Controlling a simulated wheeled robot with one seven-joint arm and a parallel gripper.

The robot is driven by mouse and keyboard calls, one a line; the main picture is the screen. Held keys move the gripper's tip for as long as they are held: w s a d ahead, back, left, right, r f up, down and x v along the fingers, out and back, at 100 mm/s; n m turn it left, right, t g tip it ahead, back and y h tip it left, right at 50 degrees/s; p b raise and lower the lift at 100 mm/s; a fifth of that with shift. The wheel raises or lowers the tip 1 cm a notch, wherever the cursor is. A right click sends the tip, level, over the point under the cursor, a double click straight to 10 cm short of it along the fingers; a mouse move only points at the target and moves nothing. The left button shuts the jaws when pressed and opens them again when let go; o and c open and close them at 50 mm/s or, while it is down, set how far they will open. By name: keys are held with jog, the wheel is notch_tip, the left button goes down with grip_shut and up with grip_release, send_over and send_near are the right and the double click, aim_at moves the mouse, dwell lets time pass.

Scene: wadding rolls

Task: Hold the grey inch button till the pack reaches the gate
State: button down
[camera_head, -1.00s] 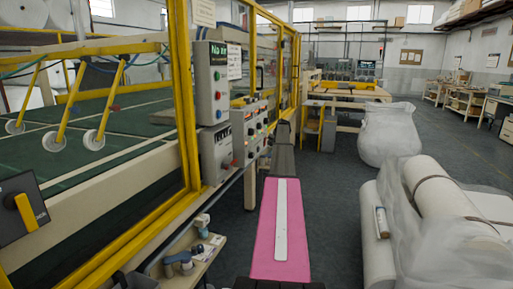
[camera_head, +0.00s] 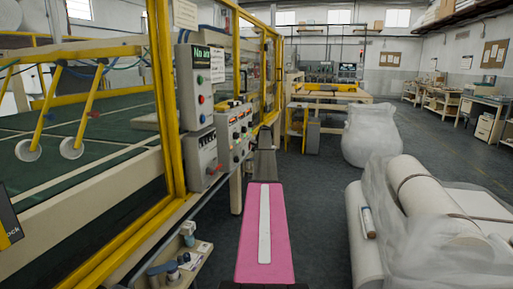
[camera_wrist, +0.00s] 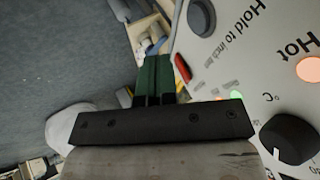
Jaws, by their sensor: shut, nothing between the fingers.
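In the wrist view a grey round button (camera_wrist: 201,18) sits on a pale panel (camera_wrist: 228,62) beside the words "Hold to inch". My gripper (camera_wrist: 154,62) is shut and empty, its dark green fingers side by side. It is left of and below the button in that view, apart from it. In the head view my pink arm reaches forward beside the control box (camera_head: 235,135); the gripper cannot be made out there.
A red button (camera_wrist: 182,68) and a black knob (camera_wrist: 290,138) are on the same panel. The yellow guard frame (camera_head: 163,90) stands left of my arm. Wrapped wadding rolls (camera_head: 430,205) lie at the right. The floor between them is clear.

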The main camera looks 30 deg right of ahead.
aim_at(244, 153)
jog(key=w+a+f, duration=0.2)
jog(key=w+f, duration=0.2)
jog(key=w, duration=0.2)
jog(key=shift+w+a+f, duration=0.15)
jog(key=shift+a+f, duration=0.1)
jog(key=shift+a, duration=0.05)
